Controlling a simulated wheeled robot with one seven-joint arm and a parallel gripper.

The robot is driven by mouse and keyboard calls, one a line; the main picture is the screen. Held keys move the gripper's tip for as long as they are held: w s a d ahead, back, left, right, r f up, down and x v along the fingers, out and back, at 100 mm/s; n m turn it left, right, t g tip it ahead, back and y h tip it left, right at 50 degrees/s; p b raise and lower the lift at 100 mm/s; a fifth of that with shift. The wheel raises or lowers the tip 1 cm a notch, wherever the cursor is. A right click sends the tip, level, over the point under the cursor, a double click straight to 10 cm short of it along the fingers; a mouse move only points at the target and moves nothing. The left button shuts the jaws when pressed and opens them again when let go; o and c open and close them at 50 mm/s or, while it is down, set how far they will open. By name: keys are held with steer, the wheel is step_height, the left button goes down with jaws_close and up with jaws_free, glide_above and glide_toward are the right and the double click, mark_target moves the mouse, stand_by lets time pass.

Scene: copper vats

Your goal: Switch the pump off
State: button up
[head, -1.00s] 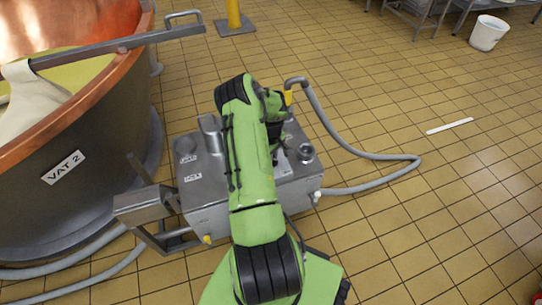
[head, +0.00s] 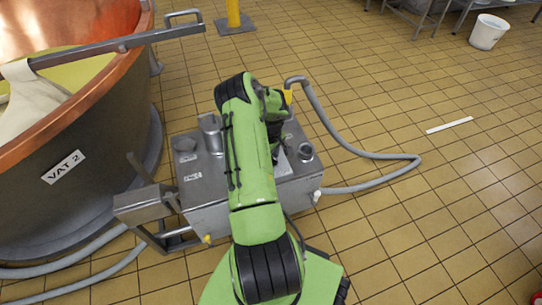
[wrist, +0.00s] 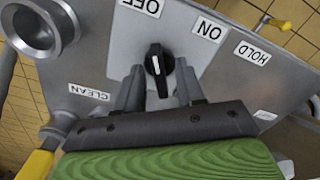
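The pump (head: 215,215) is a grey metal box on the floor beside vat 2, with hoses attached. In the wrist view its sloping top carries a black rotary knob (wrist: 158,62) with a white mark. An OFF label (wrist: 140,5) is above the knob, and an ON label (wrist: 208,28) is to its upper right. My gripper (wrist: 160,68) is open, with one finger on each side of the knob. A gap shows between each finger and the knob. In the head view my green arm hides the knob and most of the gripper.
A HOLD label (wrist: 252,52) and a CLEAN label (wrist: 88,92) are on the same panel. An open round metal fitting (wrist: 35,28) stands near the knob. The copper vat (head: 95,130) is close on the left. A grey hose (head: 350,150) loops right; open tiled floor lies beyond.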

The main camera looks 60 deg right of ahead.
step_height(320, 180, up, 15)
steer(key=p, duration=0.4)
steer(key=shift+r+p, duration=0.2)
steer(key=shift+p, duration=0.1)
